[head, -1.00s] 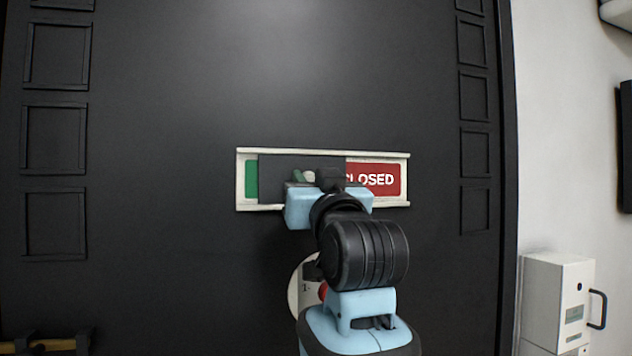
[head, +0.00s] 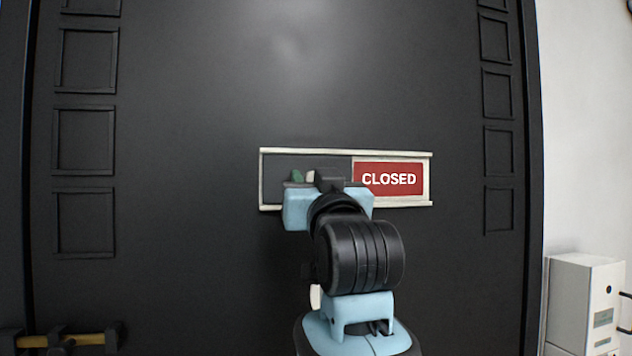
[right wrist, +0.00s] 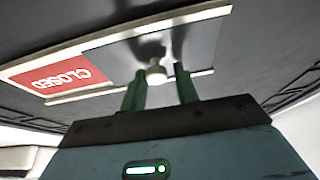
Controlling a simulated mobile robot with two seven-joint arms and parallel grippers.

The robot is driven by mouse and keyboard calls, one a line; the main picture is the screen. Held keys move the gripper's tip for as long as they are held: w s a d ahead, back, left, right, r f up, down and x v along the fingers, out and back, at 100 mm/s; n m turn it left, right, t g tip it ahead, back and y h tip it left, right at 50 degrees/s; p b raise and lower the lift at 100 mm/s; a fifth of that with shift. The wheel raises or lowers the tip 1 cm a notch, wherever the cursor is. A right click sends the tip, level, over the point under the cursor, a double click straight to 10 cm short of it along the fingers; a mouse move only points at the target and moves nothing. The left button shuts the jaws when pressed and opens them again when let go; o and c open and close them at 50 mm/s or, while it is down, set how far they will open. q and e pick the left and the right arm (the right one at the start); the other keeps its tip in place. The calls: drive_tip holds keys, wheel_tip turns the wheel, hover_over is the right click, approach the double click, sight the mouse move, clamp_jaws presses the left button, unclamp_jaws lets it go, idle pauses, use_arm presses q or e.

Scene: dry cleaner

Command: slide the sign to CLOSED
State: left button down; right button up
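The sign is a long pale frame (head: 431,168) on a dark door. Its right half shows the red CLOSED field (head: 390,179) with the whole word bare. A dark grey slider panel (head: 275,180) covers the left half up to the frame's left end; no green field shows. A small cream knob (right wrist: 156,73) stands out from the panel. My right gripper (head: 305,177) is at the panel. In the right wrist view its green fingers (right wrist: 160,78) stand on either side of the knob, open, with a gap beside it. My left gripper is not in view.
The dark door (head: 180,240) is flat with raised square mouldings along both sides. A yellow and black bar (head: 75,340) sits low at the left. A white box (head: 585,300) stands against the pale wall at right.

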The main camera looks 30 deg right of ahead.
drive_tip(key=shift+o, duration=1.2)
drive_tip(key=shift+a, duration=0.15)
drive_tip(key=v, duration=0.7)
drive_tip(key=shift+s+f, duration=0.2)
drive_tip(key=shift+s, duration=0.1)
